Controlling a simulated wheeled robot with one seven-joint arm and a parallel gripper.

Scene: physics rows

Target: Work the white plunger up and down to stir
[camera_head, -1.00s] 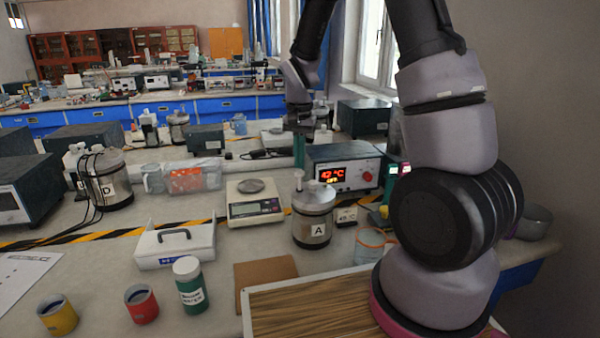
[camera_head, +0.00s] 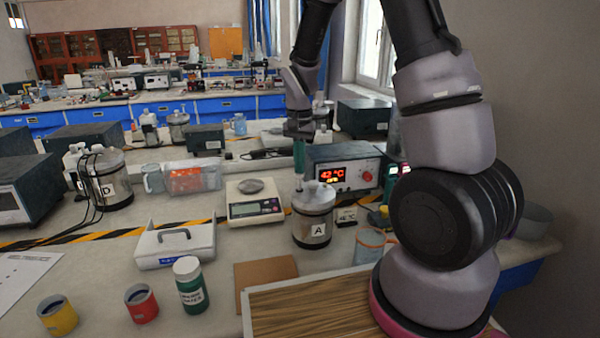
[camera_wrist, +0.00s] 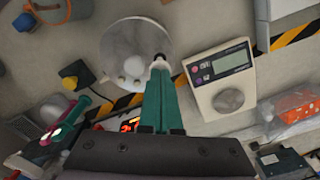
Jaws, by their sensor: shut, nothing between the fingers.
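The calorimeter jar marked A (camera_head: 312,228) stands upright on the bench, a silver vessel with a dark band and a pale lid. The white plunger (camera_head: 299,187) shows only as a short piece at the left of the lid. My gripper (camera_head: 299,174) points straight down over it, its green fingers closed together with nothing between them. The fingertips are at or just above the plunger top; contact cannot be told. In the wrist view the closed fingers (camera_wrist: 159,64) reach over the round lid (camera_wrist: 120,45), beside a white knob (camera_wrist: 133,66). They partly hide the plunger.
A scale (camera_head: 256,207) stands left of the jar. A white tray with a handle (camera_head: 175,250) and a brown pad (camera_head: 265,272) lie in front.

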